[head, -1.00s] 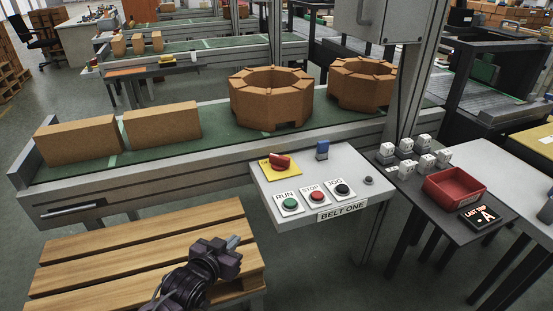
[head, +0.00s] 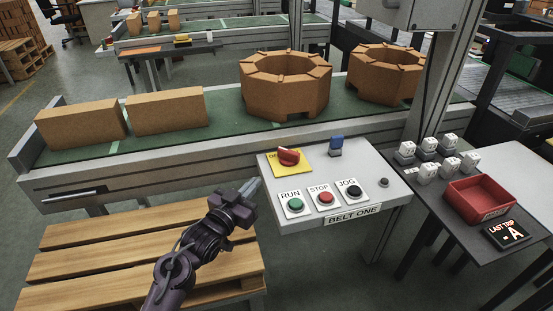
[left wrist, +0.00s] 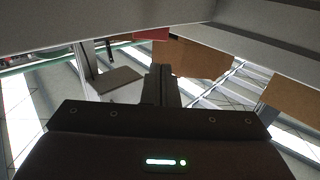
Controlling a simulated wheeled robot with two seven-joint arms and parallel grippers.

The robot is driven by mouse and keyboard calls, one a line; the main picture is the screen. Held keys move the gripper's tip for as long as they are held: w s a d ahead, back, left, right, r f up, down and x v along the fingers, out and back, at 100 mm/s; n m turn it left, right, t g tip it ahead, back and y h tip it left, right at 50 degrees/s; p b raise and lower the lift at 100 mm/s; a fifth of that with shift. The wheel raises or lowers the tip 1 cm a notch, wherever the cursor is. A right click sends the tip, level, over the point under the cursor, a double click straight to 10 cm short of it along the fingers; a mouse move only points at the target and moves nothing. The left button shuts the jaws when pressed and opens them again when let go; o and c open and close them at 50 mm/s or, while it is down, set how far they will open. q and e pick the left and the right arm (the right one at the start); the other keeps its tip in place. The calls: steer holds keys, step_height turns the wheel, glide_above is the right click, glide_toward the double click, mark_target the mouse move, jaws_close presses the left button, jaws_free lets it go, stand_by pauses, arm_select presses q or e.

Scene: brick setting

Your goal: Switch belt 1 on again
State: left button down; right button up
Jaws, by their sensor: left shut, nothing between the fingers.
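The BELT ONE control panel (head: 262,200) is a light grey plate on the front of the conveyor. It carries a green RUN button (head: 295,204), a red STOP button (head: 326,198) and a black JOG button (head: 354,193). A red rotary switch (head: 289,156) sits on a yellow plate behind them, and a blue part (head: 336,146) stands to its right. The green belt (head: 220,131) bears brick blocks. My left gripper (head: 254,187) is shut and empty, just left of the panel and apart from the RUN button. Its shut fingers show in the left wrist view (left wrist: 161,85). My right gripper is not in view.
A wooden pallet (head: 120,237) lies below my left arm. A dark side table (head: 425,200) at the right holds several white blocks, a red tray (head: 478,181) and a LAST TRIP A sign (head: 506,233). A grey post (head: 435,90) rises behind the panel.

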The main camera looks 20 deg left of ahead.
mark_target(281, 153)
arm_select(q)
steer(key=w, duration=0.4)
steer(key=w+d, duration=0.1)
steer(key=w, duration=0.3)
steer(key=w+d, duration=0.1)
steer(key=w, duration=0.3)
steer(key=shift+w+d, duration=0.2)
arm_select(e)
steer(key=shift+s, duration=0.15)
arm_select(q)
steer(key=shift+a, duration=0.2)
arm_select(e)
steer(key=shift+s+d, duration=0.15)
